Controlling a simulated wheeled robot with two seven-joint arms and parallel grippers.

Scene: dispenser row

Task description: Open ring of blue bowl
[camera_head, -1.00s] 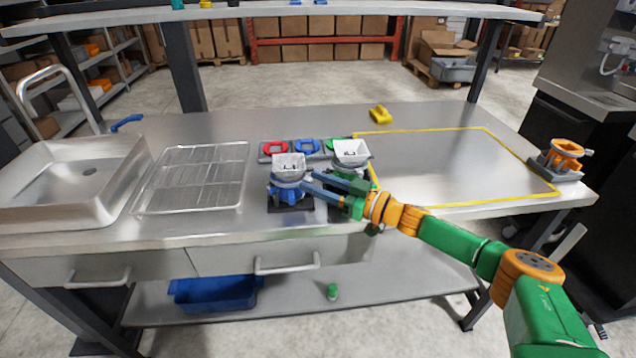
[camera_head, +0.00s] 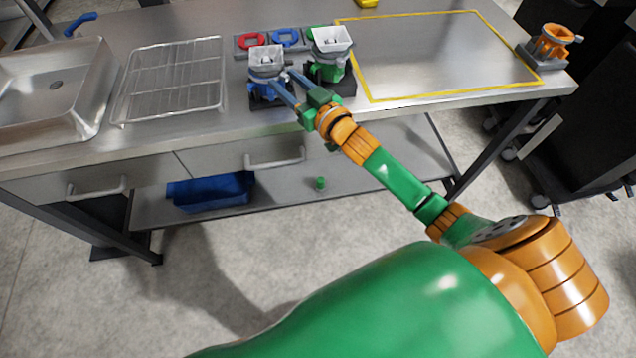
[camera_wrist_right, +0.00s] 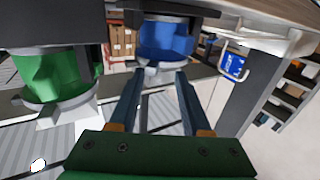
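The blue bowl (camera_head: 265,90) is a blue dispenser body under a white square hopper (camera_head: 267,59), upright on a dark base. In the right wrist view the picture is turned over, and the blue bowl (camera_wrist_right: 166,42) is at the top centre with a grey ring (camera_wrist_right: 160,68) at its rim. My right gripper (camera_head: 290,80) is at the right side of the blue bowl. In the wrist view its two fingers (camera_wrist_right: 160,85) are apart, with their tips close to the grey ring. I cannot tell whether they touch it. My left gripper is not in view.
A green dispenser (camera_head: 331,70) stands close on the right. Behind are a red ring (camera_head: 251,40) and a blue ring (camera_head: 285,37) in a grey holder. A wire rack (camera_head: 172,80) and sink (camera_head: 50,90) are left. An orange dispenser (camera_head: 553,42) is far right; the yellow-outlined area is clear.

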